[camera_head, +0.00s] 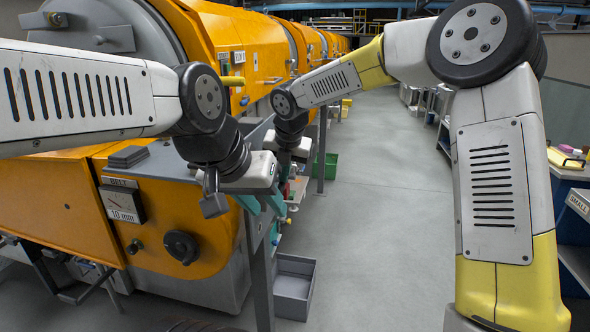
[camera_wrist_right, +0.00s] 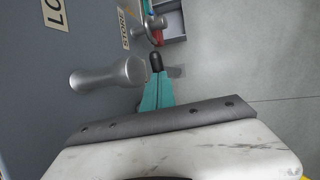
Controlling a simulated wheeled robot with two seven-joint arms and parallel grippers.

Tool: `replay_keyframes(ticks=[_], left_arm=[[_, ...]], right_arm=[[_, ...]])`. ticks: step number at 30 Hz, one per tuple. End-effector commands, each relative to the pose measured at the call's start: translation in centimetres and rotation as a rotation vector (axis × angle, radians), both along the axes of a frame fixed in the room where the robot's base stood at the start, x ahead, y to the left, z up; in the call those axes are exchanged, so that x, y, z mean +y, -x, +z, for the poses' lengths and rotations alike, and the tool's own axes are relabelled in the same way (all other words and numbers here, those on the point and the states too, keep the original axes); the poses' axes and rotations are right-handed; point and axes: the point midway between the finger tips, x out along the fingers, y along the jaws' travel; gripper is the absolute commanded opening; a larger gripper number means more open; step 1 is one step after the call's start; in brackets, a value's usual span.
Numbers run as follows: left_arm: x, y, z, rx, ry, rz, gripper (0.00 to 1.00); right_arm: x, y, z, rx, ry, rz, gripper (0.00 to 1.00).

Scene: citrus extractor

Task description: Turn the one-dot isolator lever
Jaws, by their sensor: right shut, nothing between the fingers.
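In the right wrist view a silver lever-like part (camera_wrist_right: 95,79) stands out from a grey panel (camera_wrist_right: 60,120), left of my right gripper (camera_wrist_right: 156,80). I see no dot marking on it, so I cannot tell if it is the one-dot isolator lever. My right gripper's teal fingers are together and empty. A small black rounded end (camera_wrist_right: 156,62) shows at their tips; whether they touch is unclear. In the head view my right gripper (camera_head: 296,188) is partly hidden behind my left wrist. My left gripper (camera_head: 263,204) has its teal fingers apart, in front of the machine's corner.
A red part (camera_wrist_right: 157,39) and a grey bin (camera_wrist_right: 172,22) lie beyond the right fingertips. In the head view the orange machine (camera_head: 60,205) fills the left, with a grey bin (camera_head: 293,291) on the floor and a green crate (camera_head: 327,166) behind. The aisle floor (camera_head: 375,220) is clear.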

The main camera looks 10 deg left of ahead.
Motion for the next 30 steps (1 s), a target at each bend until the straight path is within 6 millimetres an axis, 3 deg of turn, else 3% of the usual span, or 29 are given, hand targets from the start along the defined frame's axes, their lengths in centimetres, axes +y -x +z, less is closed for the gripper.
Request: replay_keyframes(ticks=[7,13,22,26,30], left_arm=[[0.0,0.0,0.0,0.000,0.000,0.000,0.36],[0.0,0.0,0.0,0.000,0.000,0.000,0.36],[0.0,0.0,0.0,0.000,0.000,0.000,0.36],[0.0,0.0,0.0,0.000,0.000,0.000,0.36],[0.0,0.0,0.0,0.000,0.000,0.000,0.36]], right_arm=[[0.0,-0.1,-0.1,0.001,0.000,0.000,0.00],[0.0,-1.4,-1.6,0.003,0.001,0.001,0.00],[0.0,-1.4,-1.5,0.001,0.000,0.001,0.00],[-0.2,-1.1,-0.6,-0.001,0.000,0.000,0.00],[-0.6,-0.3,1.5,-0.002,-0.001,0.000,0.00]])
